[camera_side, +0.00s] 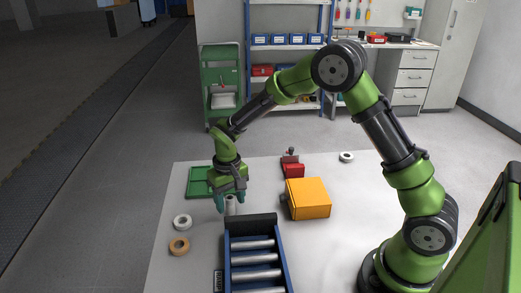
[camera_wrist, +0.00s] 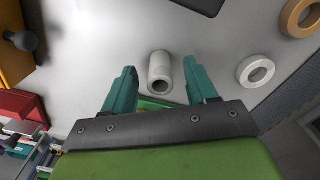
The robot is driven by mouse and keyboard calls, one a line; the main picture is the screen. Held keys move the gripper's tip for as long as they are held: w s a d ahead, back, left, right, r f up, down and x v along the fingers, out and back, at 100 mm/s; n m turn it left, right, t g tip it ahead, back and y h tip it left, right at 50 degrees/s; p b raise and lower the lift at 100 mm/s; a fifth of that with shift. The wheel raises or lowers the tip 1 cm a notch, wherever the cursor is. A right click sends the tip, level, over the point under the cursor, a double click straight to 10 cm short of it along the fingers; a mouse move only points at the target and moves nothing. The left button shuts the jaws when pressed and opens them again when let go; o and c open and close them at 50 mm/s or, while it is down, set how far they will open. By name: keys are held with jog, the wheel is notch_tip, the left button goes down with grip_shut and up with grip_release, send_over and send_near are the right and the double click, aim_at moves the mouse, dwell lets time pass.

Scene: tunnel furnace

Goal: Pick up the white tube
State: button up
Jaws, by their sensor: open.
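In the side view, my gripper (camera_side: 231,200) points down over the table behind the roller conveyor. The white tube (camera_side: 231,206) shows there at the fingers, partly hidden by them.
A blue roller conveyor (camera_side: 230,262) is just in front. A green tray (camera_side: 197,184) lies behind-left, an orange box (camera_side: 308,198) right, and a red item (camera_side: 294,170) beyond. A white ring (camera_side: 182,222) and a tan ring (camera_side: 179,246) lie at left.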

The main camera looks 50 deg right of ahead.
jog(key=shift+f, duration=0.8)
grip_shut()
jog(key=shift+r, duration=0.1)
